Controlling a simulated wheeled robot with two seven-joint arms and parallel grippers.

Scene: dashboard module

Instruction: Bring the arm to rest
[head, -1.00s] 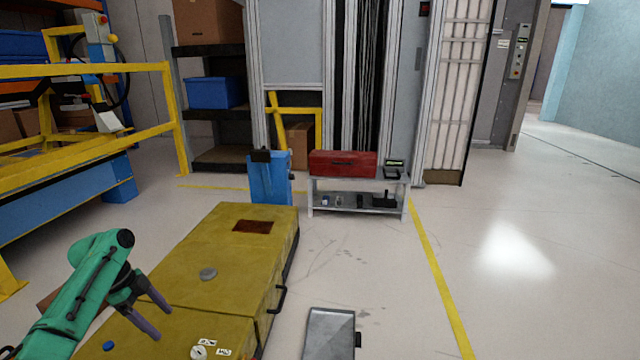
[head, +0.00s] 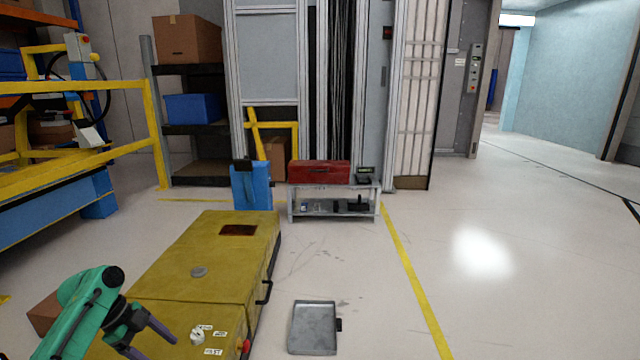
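My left arm comes in at the lower left, green with a dark gripper (head: 158,343). Its two purple-grey fingers are spread apart with nothing visible between them. I cannot tell whether the fingers touch the module. My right gripper is not in view.
A grey tray (head: 313,327) lies on the floor right of the module. A blue case (head: 250,186) stands behind it, beside a metal bench (head: 335,209) with a red toolbox (head: 319,173). Yellow railing (head: 75,138) is at left. The floor at right is clear.

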